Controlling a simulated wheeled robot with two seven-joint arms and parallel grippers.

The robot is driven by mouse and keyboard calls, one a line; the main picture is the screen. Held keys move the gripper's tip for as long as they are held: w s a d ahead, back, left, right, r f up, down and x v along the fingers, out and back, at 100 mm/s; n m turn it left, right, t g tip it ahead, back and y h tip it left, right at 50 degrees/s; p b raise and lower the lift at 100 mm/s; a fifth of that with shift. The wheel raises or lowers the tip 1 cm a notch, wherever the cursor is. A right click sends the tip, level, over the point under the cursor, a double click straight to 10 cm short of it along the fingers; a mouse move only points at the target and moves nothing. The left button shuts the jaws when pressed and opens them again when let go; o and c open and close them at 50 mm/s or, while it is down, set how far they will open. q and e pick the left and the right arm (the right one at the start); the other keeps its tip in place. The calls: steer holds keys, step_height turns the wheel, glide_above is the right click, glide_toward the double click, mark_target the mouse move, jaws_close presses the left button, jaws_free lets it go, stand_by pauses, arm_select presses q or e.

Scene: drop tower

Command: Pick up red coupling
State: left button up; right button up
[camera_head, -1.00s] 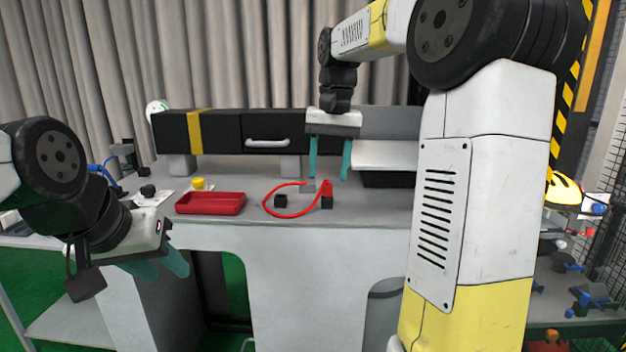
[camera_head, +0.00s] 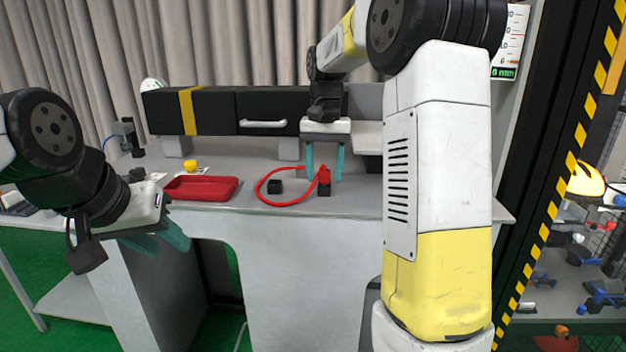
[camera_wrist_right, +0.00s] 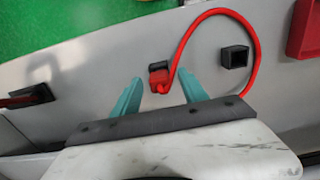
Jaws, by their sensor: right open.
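The red coupling (camera_head: 324,176) stands upright in a small black holder on the grey bench, with a red hose (camera_head: 263,193) looping from it to the left. It also shows in the right wrist view (camera_wrist_right: 159,77), just beyond and between my fingertips.
A black square socket (camera_head: 274,187) stands inside the hose loop. A red tray (camera_head: 201,188) lies to its left, with a yellow knob (camera_head: 190,166) behind. A black drawer box (camera_head: 220,111) with a handle stands at the back. The bench's front edge is close.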

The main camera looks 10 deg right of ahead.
steer(key=shift+f, duration=0.15)
steer(key=c, duration=1.1)
steer(key=shift+o, duration=0.2)
